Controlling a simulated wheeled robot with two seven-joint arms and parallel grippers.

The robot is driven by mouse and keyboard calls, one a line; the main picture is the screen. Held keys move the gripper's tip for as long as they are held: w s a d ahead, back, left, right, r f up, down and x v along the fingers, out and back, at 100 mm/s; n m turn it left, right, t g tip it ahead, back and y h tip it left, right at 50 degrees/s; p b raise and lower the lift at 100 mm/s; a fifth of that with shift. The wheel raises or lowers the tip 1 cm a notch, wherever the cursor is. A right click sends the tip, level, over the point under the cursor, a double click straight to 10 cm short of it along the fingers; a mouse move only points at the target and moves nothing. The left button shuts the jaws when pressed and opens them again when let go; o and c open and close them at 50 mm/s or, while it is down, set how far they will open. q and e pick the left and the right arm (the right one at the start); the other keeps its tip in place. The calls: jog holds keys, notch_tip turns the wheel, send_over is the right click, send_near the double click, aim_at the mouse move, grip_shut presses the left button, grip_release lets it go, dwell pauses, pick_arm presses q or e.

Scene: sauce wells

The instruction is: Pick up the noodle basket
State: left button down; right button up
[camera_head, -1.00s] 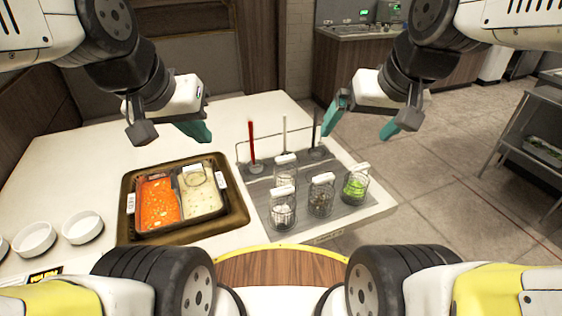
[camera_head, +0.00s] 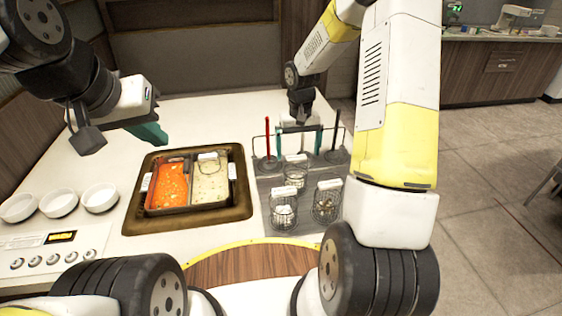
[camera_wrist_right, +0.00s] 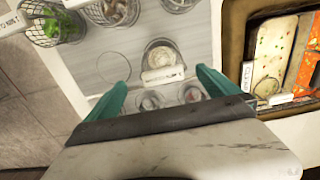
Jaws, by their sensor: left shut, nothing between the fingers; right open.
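Several wire baskets with white handles stand on the grey rack. One is at the rack's back (camera_head: 295,172), one at front left (camera_head: 284,214) and one at front right (camera_head: 326,203). I cannot tell for sure which is the noodle basket. My right gripper (camera_head: 299,138) is open above the back of the rack. In the right wrist view, its teal fingers (camera_wrist_right: 160,88) are spread, with the back basket (camera_wrist_right: 160,52) in line between them and below, not gripped. A basket with green contents (camera_wrist_right: 62,26) shows there too. My left gripper (camera_head: 150,135) is shut and empty above the counter.
A sunken two-part pan with red soup (camera_head: 169,187) and pale broth (camera_head: 211,187) lies left of the rack. Upright tools, one with a red handle (camera_head: 267,137), stand around my right gripper. White bowls (camera_head: 60,203) are at left. An empty ring (camera_wrist_right: 114,67) is beside the back basket.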

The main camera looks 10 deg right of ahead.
aim_at(296, 170)
jog(key=f, duration=0.8)
jog(key=shift+w+a, duration=0.1)
jog(key=shift+a, duration=0.15)
jog(key=shift+r, duration=0.1)
jog(key=shift+c, duration=0.4)
jog(key=c, duration=1.5)
